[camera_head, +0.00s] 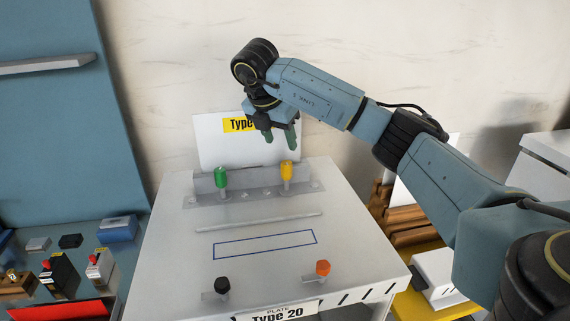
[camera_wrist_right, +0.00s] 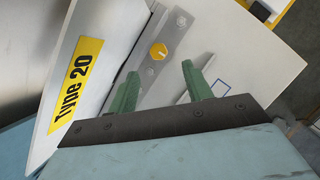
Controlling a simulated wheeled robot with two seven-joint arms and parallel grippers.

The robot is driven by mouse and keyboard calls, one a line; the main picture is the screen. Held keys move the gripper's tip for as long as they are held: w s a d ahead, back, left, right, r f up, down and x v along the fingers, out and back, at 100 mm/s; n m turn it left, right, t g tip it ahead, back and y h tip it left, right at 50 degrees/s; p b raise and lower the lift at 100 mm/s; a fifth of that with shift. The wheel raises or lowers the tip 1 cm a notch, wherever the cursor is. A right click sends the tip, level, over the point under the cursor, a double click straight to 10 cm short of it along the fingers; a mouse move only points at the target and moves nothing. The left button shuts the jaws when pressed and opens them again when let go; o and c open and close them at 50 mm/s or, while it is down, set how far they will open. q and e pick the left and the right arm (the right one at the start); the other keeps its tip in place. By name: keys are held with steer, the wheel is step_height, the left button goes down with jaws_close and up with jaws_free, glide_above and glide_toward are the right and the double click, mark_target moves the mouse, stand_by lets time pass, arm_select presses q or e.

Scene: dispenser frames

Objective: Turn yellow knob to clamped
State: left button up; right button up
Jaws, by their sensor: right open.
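The yellow knob (camera_head: 287,169) stands upright on the grey bracket (camera_head: 245,189) at the back of the white dispenser table (camera_head: 180,240). In the right wrist view the yellow knob (camera_wrist_right: 158,51) shows from above as a hexagonal top, ahead of and between the two green fingers. My right gripper (camera_head: 282,134) is above and slightly behind the knob, pointing down. Its fingers are apart with nothing between them, and they do not touch the knob. It also shows in the right wrist view (camera_wrist_right: 160,85). My left gripper is not in view.
A green knob (camera_head: 221,177) stands left of the yellow one. A white "Type 20" sign board (camera_head: 210,150) rises behind the bracket, close to my right gripper. Black (camera_head: 222,285) and orange (camera_head: 323,268) knobs stand at the front.

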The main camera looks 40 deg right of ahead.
mark_target(287, 162)
steer(key=p+x, duration=0.1)
steer(key=x, duration=0.8)
steer(key=shift+w, duration=0.2)
steer(key=shift+f, duration=0.25)
steer(key=shift+d+f, duration=0.1)
steer(key=shift+f, duration=0.1)
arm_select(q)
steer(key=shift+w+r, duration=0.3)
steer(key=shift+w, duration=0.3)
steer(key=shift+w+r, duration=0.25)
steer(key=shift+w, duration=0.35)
arm_select(e)
steer(key=c, duration=1)
